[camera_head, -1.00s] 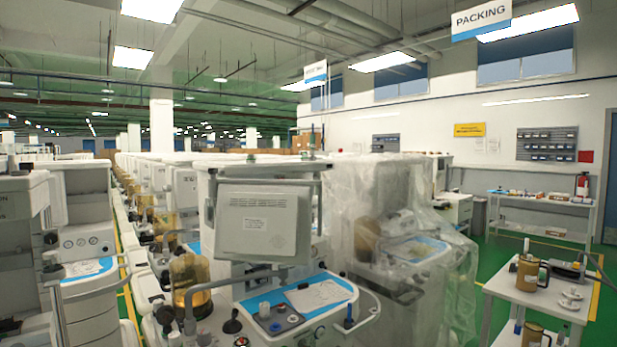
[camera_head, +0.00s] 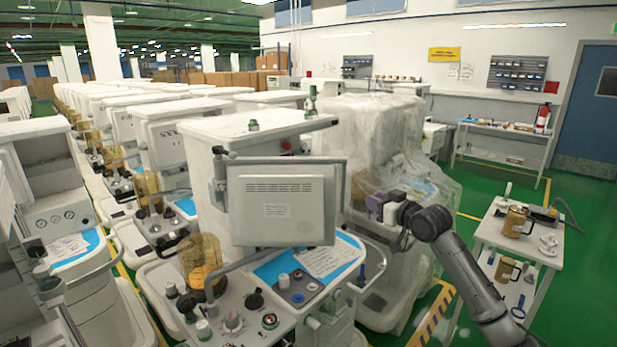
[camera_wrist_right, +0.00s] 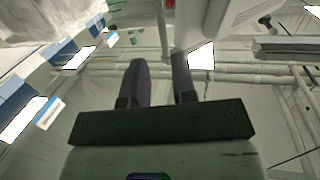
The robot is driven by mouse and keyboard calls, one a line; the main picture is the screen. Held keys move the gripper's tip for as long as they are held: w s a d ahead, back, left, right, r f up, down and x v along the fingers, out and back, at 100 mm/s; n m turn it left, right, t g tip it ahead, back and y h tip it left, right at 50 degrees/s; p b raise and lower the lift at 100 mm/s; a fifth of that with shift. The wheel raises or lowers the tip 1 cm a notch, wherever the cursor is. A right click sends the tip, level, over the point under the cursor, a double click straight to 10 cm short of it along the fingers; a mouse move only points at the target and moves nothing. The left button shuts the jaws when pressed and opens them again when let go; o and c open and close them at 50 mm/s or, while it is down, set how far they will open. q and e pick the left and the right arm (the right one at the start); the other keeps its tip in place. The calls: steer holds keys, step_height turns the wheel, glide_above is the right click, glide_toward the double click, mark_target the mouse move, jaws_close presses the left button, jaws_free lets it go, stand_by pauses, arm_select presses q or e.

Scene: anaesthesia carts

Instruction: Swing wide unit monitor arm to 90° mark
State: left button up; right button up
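The wide unit (camera_head: 250,135) stands in the centre of the head view, a large white cart. Its monitor (camera_head: 283,203) hangs in front of it with the vented rear panel and label facing me. A bracket (camera_head: 220,172) shows at the monitor's left edge; most of the monitor arm is hidden. I cannot make out a 90° mark. My right gripper (camera_head: 384,204) is right of the monitor, apart from it, before the plastic-wrapped unit. In the right wrist view its two dark fingers (camera_wrist_right: 158,72) are apart with nothing between them. My left gripper is not in view.
The plastic-wrapped unit (camera_head: 372,130) stands close behind my right gripper. A white side table (camera_head: 490,235) with amber canisters (camera_head: 515,222) is at the right. Rows of carts fill the left.

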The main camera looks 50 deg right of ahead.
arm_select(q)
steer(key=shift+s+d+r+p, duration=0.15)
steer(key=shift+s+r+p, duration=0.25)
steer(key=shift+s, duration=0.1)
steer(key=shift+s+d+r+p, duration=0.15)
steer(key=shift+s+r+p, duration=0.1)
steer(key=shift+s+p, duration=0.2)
arm_select(e)
steer(key=w+d+r+t, duration=0.1)
steer(key=w+d, duration=0.2)
steer(key=w, duration=0.9)
steer(key=shift+d+r, duration=0.15)
steer(key=shift+d, duration=0.15)
steer(key=shift+w, duration=0.1)
steer(key=shift+c, duration=0.3)
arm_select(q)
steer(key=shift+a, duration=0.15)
arm_select(e)
jaws_close()
